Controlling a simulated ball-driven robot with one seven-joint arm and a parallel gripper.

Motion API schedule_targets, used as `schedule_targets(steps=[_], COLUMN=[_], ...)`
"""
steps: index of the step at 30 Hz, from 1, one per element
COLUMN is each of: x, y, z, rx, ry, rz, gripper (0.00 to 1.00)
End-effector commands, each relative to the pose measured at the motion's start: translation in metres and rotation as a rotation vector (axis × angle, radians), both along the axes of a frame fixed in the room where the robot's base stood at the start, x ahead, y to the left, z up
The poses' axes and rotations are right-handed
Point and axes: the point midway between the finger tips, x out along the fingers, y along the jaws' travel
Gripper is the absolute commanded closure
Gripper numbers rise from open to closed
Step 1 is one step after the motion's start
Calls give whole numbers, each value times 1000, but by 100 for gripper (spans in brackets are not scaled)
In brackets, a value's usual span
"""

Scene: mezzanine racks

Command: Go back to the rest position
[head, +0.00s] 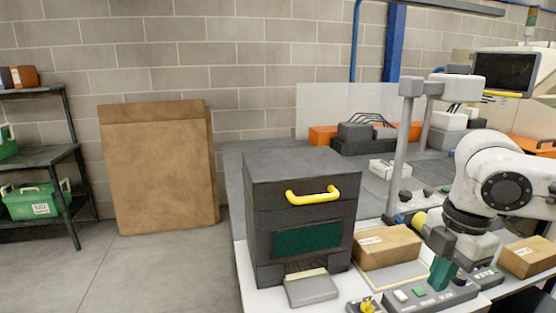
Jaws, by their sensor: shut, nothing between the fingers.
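My gripper (438,282) is at the lower right in the head view, at the end of my white arm, which comes in from the right edge. It points down, with green fingers just above or in front of a grey control panel with buttons. I cannot tell whether the fingertips touch the panel. The fingers look closed, with nothing seen between them. A cardboard box (388,247) with a white label lies just left of the gripper.
A dark cabinet (262,215) with a yellow handle stands on the white table left of the gripper. A second cardboard box (528,257) lies to the right. A grey post (404,150) rises behind. A rack (40,156) with green bins stands far left, beside open floor.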

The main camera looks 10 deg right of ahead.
Motion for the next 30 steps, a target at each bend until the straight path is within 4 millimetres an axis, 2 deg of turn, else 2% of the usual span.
schedule_targets(steps=[11, 18, 21, 26, 30], x=[39, 69, 78, 87, 90], y=[75, 150, 175, 200, 211], z=[10, 30, 38, 40, 29], rx=[133, 332, 430, 579, 695], ry=[-159, -323, -381, -437, -446], rz=[57, 34, -14, -135, -278], gripper=[100, 100, 100, 100, 100])
